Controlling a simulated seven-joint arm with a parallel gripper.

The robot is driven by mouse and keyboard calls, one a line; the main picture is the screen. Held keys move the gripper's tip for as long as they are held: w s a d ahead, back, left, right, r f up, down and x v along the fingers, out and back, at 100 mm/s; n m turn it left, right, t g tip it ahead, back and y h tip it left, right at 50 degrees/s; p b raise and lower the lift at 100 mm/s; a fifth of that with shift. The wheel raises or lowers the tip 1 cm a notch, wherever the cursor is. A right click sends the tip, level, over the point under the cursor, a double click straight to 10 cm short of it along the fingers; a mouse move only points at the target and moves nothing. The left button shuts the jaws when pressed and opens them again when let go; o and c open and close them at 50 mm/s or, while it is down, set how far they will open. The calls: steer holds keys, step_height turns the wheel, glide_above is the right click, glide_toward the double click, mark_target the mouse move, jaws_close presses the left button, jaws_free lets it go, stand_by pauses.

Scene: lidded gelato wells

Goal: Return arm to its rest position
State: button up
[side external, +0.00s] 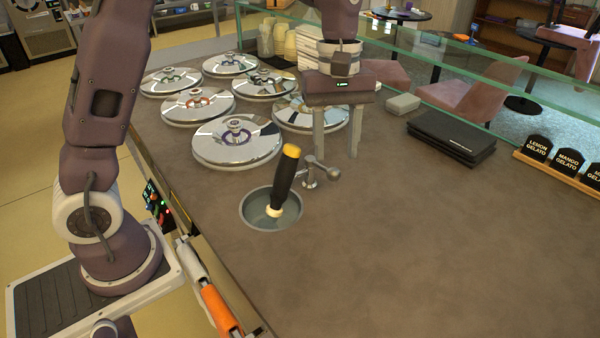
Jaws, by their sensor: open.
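My gripper (337,132) hangs over the counter, pointing down, with its two fingers apart and nothing between them. It is to the right of the lidded wells and behind the small round sink well. A scoop with a black handle and yellow end (285,177) stands tilted in the round well (245,208). My gripper is apart from the scoop. Part of one shiny lid (296,116) is hidden behind my gripper.
Several shiny round lids (222,150) sit at the back left of the counter. A metal tap (310,175) stands beside the well. Black folders (452,137), a grey box (403,104) and a flavour sign rack (560,175) are at the right. The front right counter is clear.

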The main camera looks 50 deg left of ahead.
steer(key=shift+s+r, duration=0.15)
steer(key=shift+r, duration=0.2)
steer(key=s+a+r+m+t, duration=0.1)
steer(key=s+r+m+t, duration=0.1)
steer(key=s+r+m, duration=0.35)
steer(key=s+a+r+m+t, duration=0.2)
steer(key=s+r, duration=0.1)
steer(key=s, duration=0.6)
steer(key=s+f+m+t+y, duration=0.1)
steer(key=s+f+m+t, duration=0.1)
steer(key=s, duration=0.6)
steer(key=shift+s+a+f+m+t+y, duration=0.35)
steer(key=shift+f+m, duration=0.15)
steer(key=shift+m, duration=0.75)
steer(key=shift+w, duration=0.1)
